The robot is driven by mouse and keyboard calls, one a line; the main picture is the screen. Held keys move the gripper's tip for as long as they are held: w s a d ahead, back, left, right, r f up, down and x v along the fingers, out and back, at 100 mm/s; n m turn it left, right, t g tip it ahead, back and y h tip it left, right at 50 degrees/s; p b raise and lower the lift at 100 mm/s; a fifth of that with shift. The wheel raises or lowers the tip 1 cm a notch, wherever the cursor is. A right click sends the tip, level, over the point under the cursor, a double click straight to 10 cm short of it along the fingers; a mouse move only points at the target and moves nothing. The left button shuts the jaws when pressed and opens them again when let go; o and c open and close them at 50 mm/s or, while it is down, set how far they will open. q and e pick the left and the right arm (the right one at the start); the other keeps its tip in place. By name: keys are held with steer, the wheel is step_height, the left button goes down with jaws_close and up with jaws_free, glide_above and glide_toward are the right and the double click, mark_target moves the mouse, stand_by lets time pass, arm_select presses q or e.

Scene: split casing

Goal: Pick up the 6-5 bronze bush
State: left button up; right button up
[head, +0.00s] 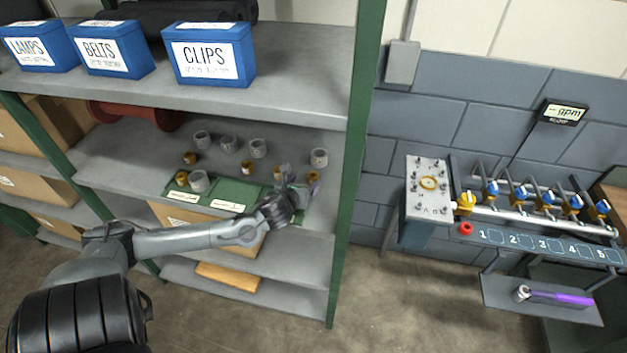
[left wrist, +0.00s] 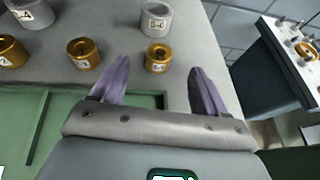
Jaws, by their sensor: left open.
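Several small bronze bushes stand on the grey middle shelf. In the left wrist view, one bronze bush (left wrist: 159,57) is ahead of my open left gripper (left wrist: 160,68), in line with the gap between its purple-grey fingers. Its label is too small to read surely. Another bronze bush (left wrist: 83,53) stands left of the left finger, and a third bronze bush (left wrist: 8,52) is at the left edge. In the head view, my left gripper (head: 299,187) reaches the shelf's right part, with a bronze bush (head: 313,177) beside its fingers. My right gripper is not in view.
Larger grey bushes stand behind, one (left wrist: 156,20) just beyond the nearest bronze bush. A green tray (head: 232,193) lies at the shelf front. A green post (head: 350,180) bounds the shelf on the right; a valve bench (head: 540,243) is beyond. The shelf above (head: 300,60) overhangs.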

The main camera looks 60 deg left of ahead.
mark_target(314, 174)
arm_select(q)
steer(key=shift+f+x, duration=0.2)
steer(key=shift+x, duration=1.55)
steer(key=shift+f+x, duration=0.2)
steer(key=shift+x, duration=1.5)
steer(key=shift+s+d, duration=0.1)
steer(key=shift+d, duration=0.05)
steer(key=shift+c, duration=0.3)
steer(key=shift+r, duration=0.1)
jaws_close()
